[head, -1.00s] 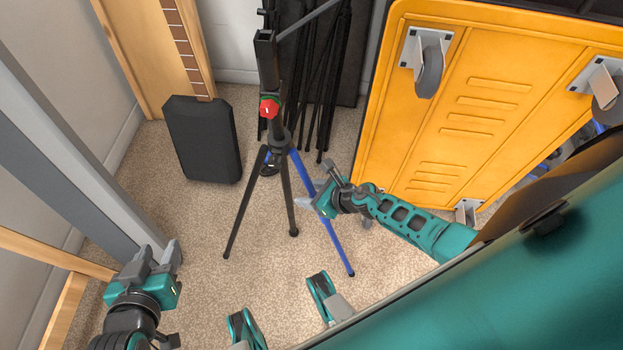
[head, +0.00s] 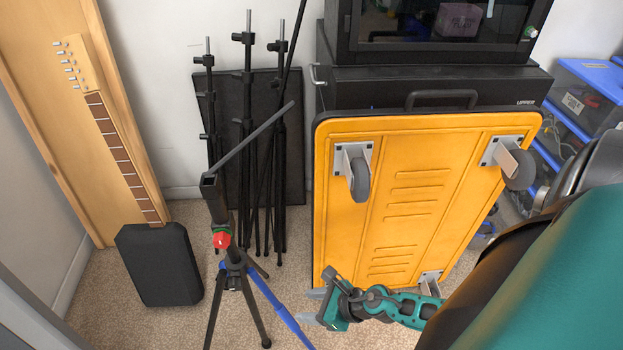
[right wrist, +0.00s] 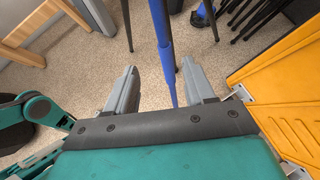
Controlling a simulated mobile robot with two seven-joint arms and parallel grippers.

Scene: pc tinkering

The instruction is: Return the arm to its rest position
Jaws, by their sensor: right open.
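My right gripper (head: 318,307) is teal and grey and shows at the bottom middle of the head view, in front of the lower edge of the yellow cart. In the right wrist view its two grey fingers (right wrist: 160,88) are spread apart with nothing held between them. A blue tripod leg (right wrist: 165,50) shows beyond the gap between the fingers; I cannot tell how far off it is. My right arm comes in from the right side of the head view. My left gripper is outside both views.
A black tripod stand (head: 233,255) with a red knob stands left of the right gripper. The yellow cart (head: 405,200) stands upright behind the gripper. Carpet is open at lower left.

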